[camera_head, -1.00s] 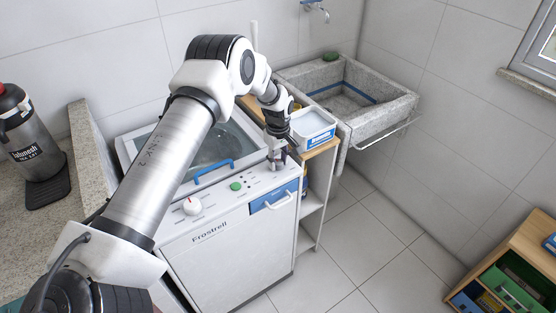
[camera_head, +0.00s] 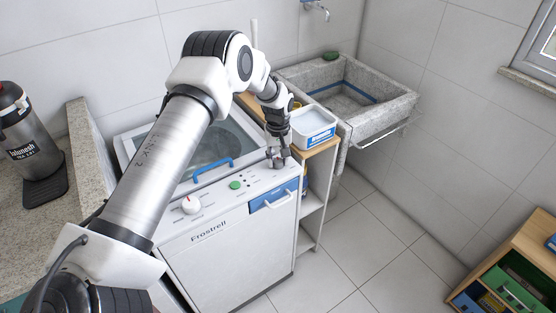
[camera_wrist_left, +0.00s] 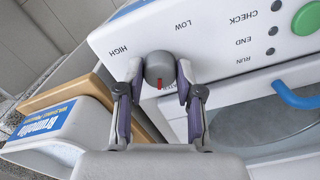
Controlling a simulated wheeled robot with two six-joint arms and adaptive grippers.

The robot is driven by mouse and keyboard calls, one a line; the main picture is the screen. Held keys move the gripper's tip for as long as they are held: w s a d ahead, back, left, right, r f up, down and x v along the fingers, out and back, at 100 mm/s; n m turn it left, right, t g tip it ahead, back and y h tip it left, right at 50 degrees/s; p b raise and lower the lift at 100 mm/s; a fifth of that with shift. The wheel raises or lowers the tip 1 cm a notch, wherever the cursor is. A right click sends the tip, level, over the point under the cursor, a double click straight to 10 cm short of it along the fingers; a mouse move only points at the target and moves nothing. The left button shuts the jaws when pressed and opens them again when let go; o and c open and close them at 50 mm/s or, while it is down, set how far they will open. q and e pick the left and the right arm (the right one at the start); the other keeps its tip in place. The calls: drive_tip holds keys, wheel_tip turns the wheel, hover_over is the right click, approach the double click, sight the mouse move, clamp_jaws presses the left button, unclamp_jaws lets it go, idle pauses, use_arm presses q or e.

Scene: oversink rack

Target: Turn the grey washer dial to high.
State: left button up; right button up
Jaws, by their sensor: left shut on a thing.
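The grey washer dial (camera_wrist_left: 160,66) sits on the white control panel in the left wrist view. Its red mark points toward the bottom of that picture, toward my gripper's palm. The label HIGH (camera_wrist_left: 118,50) is left of the dial and LOW (camera_wrist_left: 183,24) is above right, both upside down; another label is partly hidden by a finger. My left gripper (camera_wrist_left: 159,78) is shut on the dial, one finger at each side. In the head view my left gripper (camera_head: 277,158) is at the right end of the panel of the white washer (camera_head: 235,255) and mostly hides the dial.
A green button (camera_wrist_left: 307,18) and a blue lid handle (camera_head: 214,171) are near the dial. A white knob (camera_head: 191,205) is at the panel's left. A white tub (camera_head: 313,138) stands on a wooden shelf close to my gripper. A stone sink (camera_head: 350,95) is behind.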

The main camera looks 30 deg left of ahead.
use_arm(q)
drive_tip(key=m, duration=0.2)
drive_tip(key=m+b, duration=0.1)
drive_tip(key=m, duration=0.3)
drive_tip(key=shift+s+f, duration=0.2)
drive_tip(key=shift+f, duration=0.1)
drive_tip(key=m+b, duration=0.1)
drive_tip(key=m, duration=0.2)
drive_tip(key=shift+m, duration=0.4)
drive_tip(key=shift+m+b, duration=0.3)
drive_tip(key=shift+m, duration=1.3)
drive_tip(key=o, duration=1.2)
drive_tip(key=shift+w, duration=0.2)
drive_tip(key=shift+r, duration=0.15)
